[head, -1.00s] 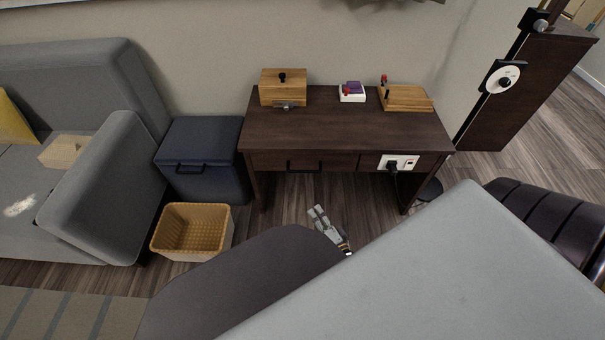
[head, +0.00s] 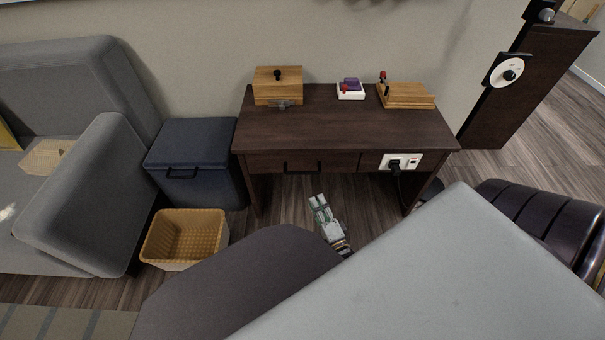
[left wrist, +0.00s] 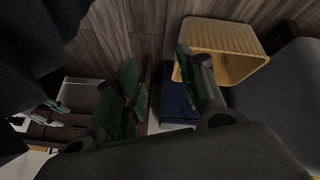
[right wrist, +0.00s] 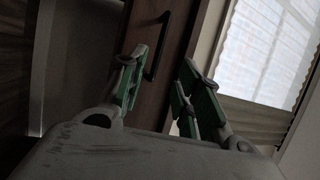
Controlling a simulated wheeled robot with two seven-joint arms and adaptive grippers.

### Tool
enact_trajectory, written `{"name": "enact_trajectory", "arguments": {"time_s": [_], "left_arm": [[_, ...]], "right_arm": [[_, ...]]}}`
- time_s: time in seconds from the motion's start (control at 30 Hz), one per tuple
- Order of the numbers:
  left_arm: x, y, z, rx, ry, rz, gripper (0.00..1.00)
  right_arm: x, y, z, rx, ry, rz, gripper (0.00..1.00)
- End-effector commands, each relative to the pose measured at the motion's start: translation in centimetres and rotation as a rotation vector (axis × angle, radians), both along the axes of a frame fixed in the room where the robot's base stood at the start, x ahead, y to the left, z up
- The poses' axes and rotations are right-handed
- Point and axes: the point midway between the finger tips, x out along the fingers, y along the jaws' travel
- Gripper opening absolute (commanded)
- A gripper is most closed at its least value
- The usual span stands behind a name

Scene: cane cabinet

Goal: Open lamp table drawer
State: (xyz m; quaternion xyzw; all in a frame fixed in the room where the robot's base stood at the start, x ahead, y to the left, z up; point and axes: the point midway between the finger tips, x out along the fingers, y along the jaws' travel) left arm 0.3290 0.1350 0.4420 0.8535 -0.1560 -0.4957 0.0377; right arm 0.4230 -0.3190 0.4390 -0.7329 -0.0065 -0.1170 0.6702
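The lamp table (head: 340,125) is a dark brown desk by the wall. Its drawer front (head: 265,162) is flush with the table, so the drawer is shut. The black drawer handle (head: 302,167) shows in the head view and also in the right wrist view (right wrist: 154,62). My right gripper (head: 318,198) is below and in front of the handle, apart from it. In the right wrist view its fingers (right wrist: 162,60) are spread and empty, with the handle beyond them. My left gripper (left wrist: 157,60) is open and empty; the head view does not show it.
A wooden box (head: 277,88), a small white tray (head: 350,93) and a wooden board (head: 408,97) stand on the table. A socket plate (head: 414,160) with a plug is right of the drawer. A dark bin (head: 190,150), a wicker basket (head: 185,238) and a grey sofa (head: 75,190) stand left.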

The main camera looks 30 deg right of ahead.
Motion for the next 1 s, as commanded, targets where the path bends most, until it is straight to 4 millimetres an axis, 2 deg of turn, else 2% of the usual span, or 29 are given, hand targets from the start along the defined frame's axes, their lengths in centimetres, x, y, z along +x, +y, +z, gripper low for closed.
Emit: {"name": "enact_trajectory", "arguments": {"time_s": [0.27, 0.6, 0.73, 1.0], "left_arm": [[0.0, -0.1, -0.8, -0.010, -0.007, 0.006, 0.40], [0.6, -0.4, -2.2, -0.041, -0.052, 0.025, 0.40], [0.2, -0.5, -3.5, -0.050, -0.047, 0.029, 0.40], [-0.4, -0.8, -4.8, -0.063, -0.045, 0.030, 0.40]], "right_arm": [[1.4, -0.2, 0.2, 0.000, -0.002, -0.001, 0.34], [5.5, -0.8, 1.0, 0.000, -0.003, -0.001, 0.34], [7.1, -1.1, 1.2, 0.000, -0.003, -0.001, 0.34], [10.3, -1.5, 1.8, 0.000, -0.002, -0.001, 0.34]]}}
